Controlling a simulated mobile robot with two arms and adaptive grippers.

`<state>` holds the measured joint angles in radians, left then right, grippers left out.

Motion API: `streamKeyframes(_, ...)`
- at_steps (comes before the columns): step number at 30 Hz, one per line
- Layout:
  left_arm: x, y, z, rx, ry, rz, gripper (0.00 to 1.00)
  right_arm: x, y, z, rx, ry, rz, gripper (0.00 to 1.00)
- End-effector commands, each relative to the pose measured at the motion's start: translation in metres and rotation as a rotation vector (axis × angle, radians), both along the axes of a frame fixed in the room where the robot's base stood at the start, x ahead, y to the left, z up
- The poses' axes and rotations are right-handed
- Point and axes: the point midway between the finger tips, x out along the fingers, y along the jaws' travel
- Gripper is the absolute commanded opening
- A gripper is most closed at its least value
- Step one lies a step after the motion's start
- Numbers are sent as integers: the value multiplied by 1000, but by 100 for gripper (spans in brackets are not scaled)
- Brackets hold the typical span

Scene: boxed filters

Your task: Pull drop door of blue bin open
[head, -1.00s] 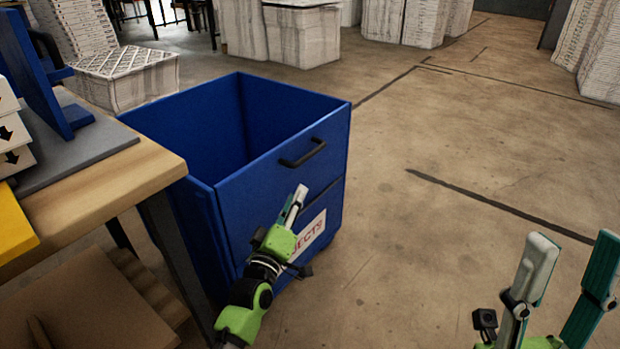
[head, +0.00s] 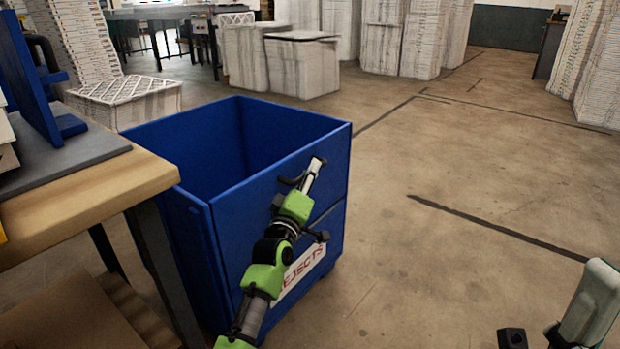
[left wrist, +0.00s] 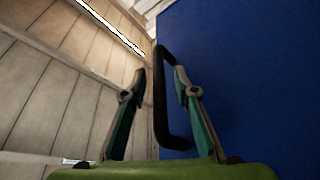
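The blue bin (head: 225,195) has an open top and a front door (head: 320,185), closed against the bin, with a black handle (head: 289,180). My left gripper (head: 315,165) is at the handle and partly covers it. In the left wrist view the handle (left wrist: 160,95) lies between the two spread fingers of the left gripper (left wrist: 158,72), with gaps showing beside it. My right gripper (head: 592,300) is at the lower right, away from the bin. Only one of its fingers shows, with no second finger against it.
A wooden workbench (head: 90,190) stands close to the bin's left. A white crate (head: 125,100) and stacks of white boxes (head: 300,62) are behind it. The floor (head: 450,160) right of the bin is clear.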

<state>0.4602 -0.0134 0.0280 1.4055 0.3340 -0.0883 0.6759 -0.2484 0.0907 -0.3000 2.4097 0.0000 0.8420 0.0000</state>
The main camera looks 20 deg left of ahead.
Motion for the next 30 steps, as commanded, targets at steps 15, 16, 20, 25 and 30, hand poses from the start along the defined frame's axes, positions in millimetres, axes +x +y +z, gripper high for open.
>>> streamKeyframes(15, 6, 0, 1, 0, 0, 0, 0, 0, 0, 2, -1, -9, 0, 40)
streamKeyframes(16, 6, 0, 1, 0, 0, 0, 0, 0, 0, 2, -1, -9, 0, 40)
streamKeyframes(20, 5, 0, 1, 1, 0, 0, 0, 0, 0, 2, 0, -9, 1, 40)
streamKeyframes(25, 4, -4, 0, 16, -5, -1, 0, 0, 0, 1, 0, -9, 1, 40)
streamKeyframes(30, -1, -18, -5, 74, -24, -1, 0, 0, 0, 1, -1, -8, 1, 40)
